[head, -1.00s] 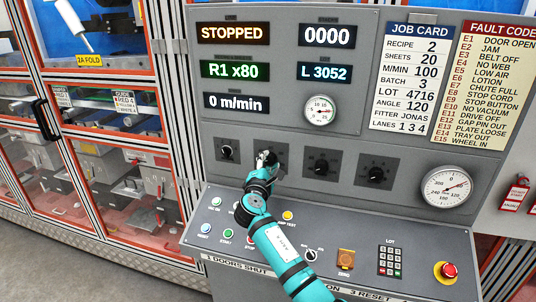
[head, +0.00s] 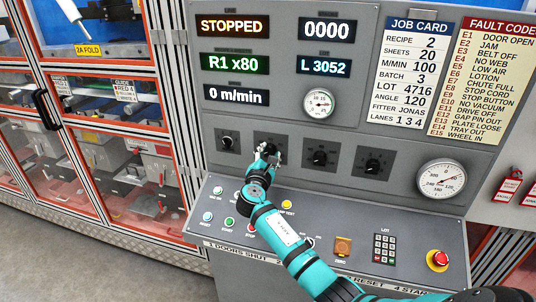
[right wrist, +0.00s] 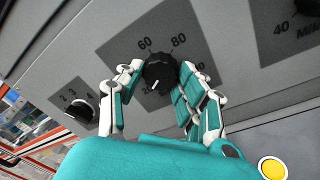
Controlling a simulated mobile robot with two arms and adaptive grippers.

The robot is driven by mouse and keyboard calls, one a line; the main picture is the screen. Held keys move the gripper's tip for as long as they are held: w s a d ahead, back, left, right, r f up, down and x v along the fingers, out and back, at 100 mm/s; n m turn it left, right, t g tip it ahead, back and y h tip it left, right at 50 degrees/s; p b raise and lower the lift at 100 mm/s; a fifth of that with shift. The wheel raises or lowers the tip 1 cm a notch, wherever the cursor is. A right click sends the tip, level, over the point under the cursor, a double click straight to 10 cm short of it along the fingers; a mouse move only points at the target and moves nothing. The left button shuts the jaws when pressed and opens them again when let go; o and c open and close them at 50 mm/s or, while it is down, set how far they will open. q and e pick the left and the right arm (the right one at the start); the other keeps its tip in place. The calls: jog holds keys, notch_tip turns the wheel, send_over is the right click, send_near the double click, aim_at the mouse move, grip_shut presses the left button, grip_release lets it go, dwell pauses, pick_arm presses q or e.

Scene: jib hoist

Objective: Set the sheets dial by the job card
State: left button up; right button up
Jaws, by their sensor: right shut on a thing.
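The sheets dial (right wrist: 159,72) is a black knob on a dark plate, second from left in the panel's knob row. The knob's white mark points down and slightly left, beside a partly hidden number; 60 and 80 show above the knob. In the head view the gripper covers most of the dial. The job card (head: 415,72) reads SHEETS 20. The green display (head: 235,63) reads R1 x80. My left gripper is not in view.
Other knobs stand left (head: 227,141) and right (head: 320,158) of the dial. Below, the sloped panel holds buttons, a keypad (head: 384,249) and a red stop button (head: 439,259). My right arm passes over this panel. Glass guard doors (head: 120,185) stand at left.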

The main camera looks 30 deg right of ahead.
jog(key=o, duration=1.1)
jog(key=shift+w, duration=0.1)
jog(key=shift+o, duration=0.2)
jog(key=v, duration=1.2)
